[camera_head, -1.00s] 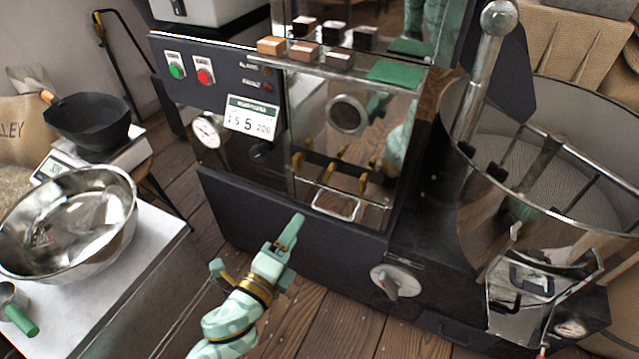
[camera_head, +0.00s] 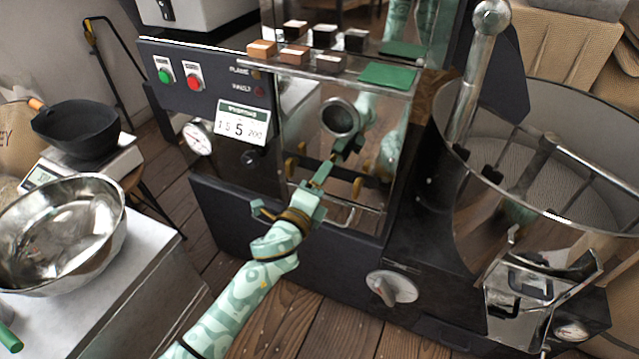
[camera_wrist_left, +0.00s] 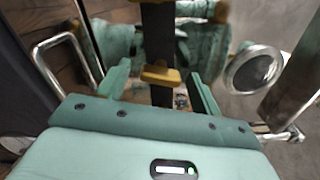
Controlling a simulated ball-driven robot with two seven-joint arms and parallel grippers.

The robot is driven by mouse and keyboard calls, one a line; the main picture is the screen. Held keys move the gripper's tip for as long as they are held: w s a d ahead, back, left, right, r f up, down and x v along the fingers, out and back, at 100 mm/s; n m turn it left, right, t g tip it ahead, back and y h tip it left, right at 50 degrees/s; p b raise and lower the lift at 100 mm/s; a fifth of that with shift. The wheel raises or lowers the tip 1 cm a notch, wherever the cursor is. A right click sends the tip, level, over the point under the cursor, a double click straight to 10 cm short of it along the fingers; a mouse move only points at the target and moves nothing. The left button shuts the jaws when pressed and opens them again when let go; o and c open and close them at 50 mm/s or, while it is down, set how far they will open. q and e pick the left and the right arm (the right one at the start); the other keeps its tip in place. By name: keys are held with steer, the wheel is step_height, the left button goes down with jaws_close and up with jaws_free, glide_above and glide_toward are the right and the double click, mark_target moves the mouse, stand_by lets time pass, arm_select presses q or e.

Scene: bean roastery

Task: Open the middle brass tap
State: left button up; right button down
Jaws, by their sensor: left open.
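The middle brass tap is mostly hidden there by the gripper. In the left wrist view, the middle brass tap (camera_wrist_left: 160,75) appears between the two spread fingers of my left gripper (camera_wrist_left: 160,88), with a gap visible on both sides. The gripper is open. My right gripper is not directly visible.
The shiny panel (camera_head: 385,140) reflects my teal arm and the taps. A metal rail (camera_wrist_left: 60,48) runs beside the gripper. A round knob (camera_head: 391,288) is lower right, the cooling drum (camera_head: 590,110) at right. A steel bowl (camera_head: 62,235) stands on the left table.

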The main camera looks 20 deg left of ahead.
arm_select(q)
steer(key=c, duration=1)
steer(key=n+p, duration=0.1)
steer(key=n, duration=0.2)
arm_select(e)
steer(key=shift+g, duration=0.3)
steer(key=s+f, duration=0.2)
steer(key=s, duration=0.1)
steer(key=shift+s+a+f, duration=0.15)
steer(key=shift+s+f, duration=0.05)
steer(key=shift+f, duration=0.05)
arm_select(q)
steer(key=o, duration=1)
